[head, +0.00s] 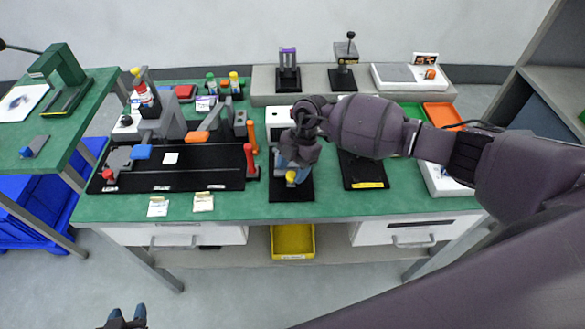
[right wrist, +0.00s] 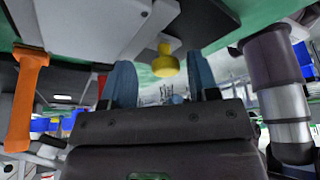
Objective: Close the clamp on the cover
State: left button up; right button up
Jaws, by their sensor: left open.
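My right gripper (head: 289,166) is over a black base plate (head: 293,192) near the middle of the bench. A yellow knob (head: 291,177) shows at its fingers. In the right wrist view the blue fingers (right wrist: 163,80) stand apart, with the yellow knob (right wrist: 165,63) seen between them; contact cannot be told. The arm hides most of the fixture there. Upright orange (head: 251,135) and red (head: 249,160) handles stand just left of it. Which part is the clamp or cover is unclear. My left gripper (head: 126,318) is open and empty at the bottom edge, away from the bench.
Several devices stand along the back. Orange trays (head: 443,114) lie at the right. The front strip of green bench top is mostly free.

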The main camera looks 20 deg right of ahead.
jog(key=shift+s, duration=0.1)
jog(key=v, duration=1)
jog(key=shift+d+r, duration=0.2)
jog(key=shift+r, duration=0.15)
